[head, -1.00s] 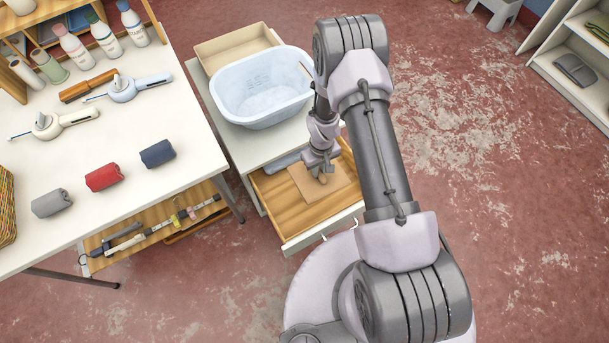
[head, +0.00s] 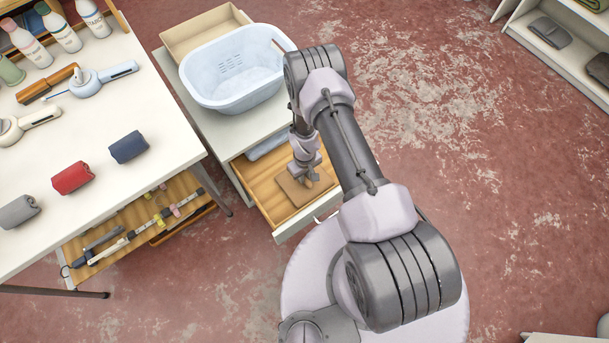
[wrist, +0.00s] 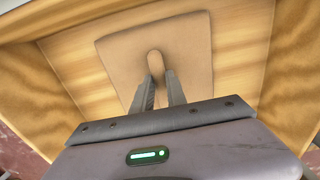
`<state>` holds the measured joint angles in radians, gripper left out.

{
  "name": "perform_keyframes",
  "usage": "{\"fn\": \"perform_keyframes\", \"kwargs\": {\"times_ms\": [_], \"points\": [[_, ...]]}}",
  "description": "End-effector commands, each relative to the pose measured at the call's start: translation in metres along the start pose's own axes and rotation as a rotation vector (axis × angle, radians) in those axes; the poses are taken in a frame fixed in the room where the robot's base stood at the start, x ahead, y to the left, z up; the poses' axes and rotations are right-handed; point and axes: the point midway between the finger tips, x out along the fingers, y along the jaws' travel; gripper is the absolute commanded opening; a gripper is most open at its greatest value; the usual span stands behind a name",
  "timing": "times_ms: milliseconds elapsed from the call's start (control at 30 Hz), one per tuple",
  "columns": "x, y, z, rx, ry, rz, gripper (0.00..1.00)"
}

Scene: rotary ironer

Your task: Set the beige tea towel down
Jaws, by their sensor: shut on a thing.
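The beige tea towel (head: 293,194) is a flat, folded tan square inside the open wooden drawer (head: 263,202). In the wrist view, the towel (wrist: 191,48) spreads beyond my fingertips, with a rounded bump of it standing up between them. My gripper (wrist: 158,80) is shut on that bump, pointing down into the drawer. The gripper also shows from above in the head view (head: 306,179), partly covering the towel. The towel lies at or very near the drawer floor; I cannot tell whether it fully rests there.
A folded blue-grey cloth (head: 268,146) lies at the back of the drawer. A pale blue basket (head: 235,90) and a beige tray (head: 178,42) stand on the cabinet above. A white table (head: 100,205) with grey, red and navy rolls is at left. Open floor lies right.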

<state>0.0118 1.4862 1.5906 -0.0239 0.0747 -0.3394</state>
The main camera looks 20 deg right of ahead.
Motion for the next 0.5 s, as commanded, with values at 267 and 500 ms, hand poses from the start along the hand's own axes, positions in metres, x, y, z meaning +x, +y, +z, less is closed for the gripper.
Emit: {"fn": "perform_keyframes", "kwargs": {"times_ms": [267, 500], "points": [[0.001, 0.000, 0.000, 0.000, 0.000, 0.000, 0.39], [-0.008, 0.000, 0.000, 0.000, 0.000, 0.000, 0.39]]}}
